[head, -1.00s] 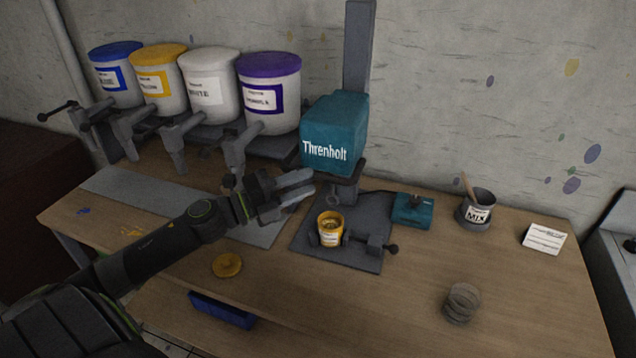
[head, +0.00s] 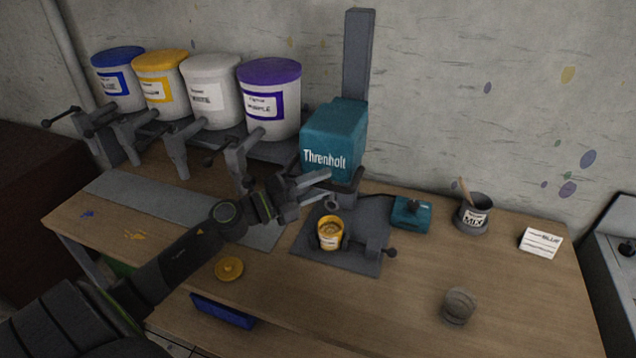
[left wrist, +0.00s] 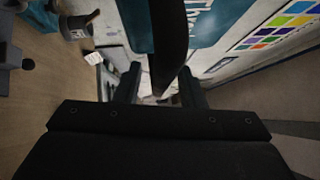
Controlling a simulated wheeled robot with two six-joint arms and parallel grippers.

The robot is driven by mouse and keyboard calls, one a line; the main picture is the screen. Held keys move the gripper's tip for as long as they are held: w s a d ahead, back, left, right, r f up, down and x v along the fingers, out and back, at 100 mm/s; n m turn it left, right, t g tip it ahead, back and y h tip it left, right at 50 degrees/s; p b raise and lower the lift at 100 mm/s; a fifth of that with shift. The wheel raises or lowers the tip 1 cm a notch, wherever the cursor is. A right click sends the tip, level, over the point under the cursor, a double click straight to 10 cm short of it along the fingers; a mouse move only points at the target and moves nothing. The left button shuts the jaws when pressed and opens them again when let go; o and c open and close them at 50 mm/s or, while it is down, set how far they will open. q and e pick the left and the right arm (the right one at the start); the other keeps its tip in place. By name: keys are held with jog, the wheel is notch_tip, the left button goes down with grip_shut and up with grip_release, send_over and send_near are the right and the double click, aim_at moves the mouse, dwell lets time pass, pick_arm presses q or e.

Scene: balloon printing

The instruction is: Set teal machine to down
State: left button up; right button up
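The teal machine (head: 330,135), marked "Threnholt", is mounted on a grey upright post. Its head is above a small yellow-labelled can (head: 330,233) held on the grey base plate (head: 305,245). A grey ring shows below the head. My left gripper (head: 319,184) is open at the head's lower front, its two fingers apart. In the left wrist view the teal head (left wrist: 205,22) is close by. A dark bar (left wrist: 168,45) comes down between the open fingers; I cannot tell whether they touch it. My right gripper is not in view.
Several paint buckets with taps stand at the back left, the purple-lidded one (head: 268,98) closest. A small teal box (head: 410,214), a MIX pot (head: 473,212) and a card (head: 540,242) are to the right. A yellow lid (head: 229,269) lies in front. The front right table is mostly clear.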

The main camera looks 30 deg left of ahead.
pick_arm(q)
grip_shut()
notch_tip(320, 180, down, 11)
jog(key=b, duration=0.8)
jog(key=shift+s+f, duration=0.1)
jog(key=shift+o, duration=0.2)
grip_release()
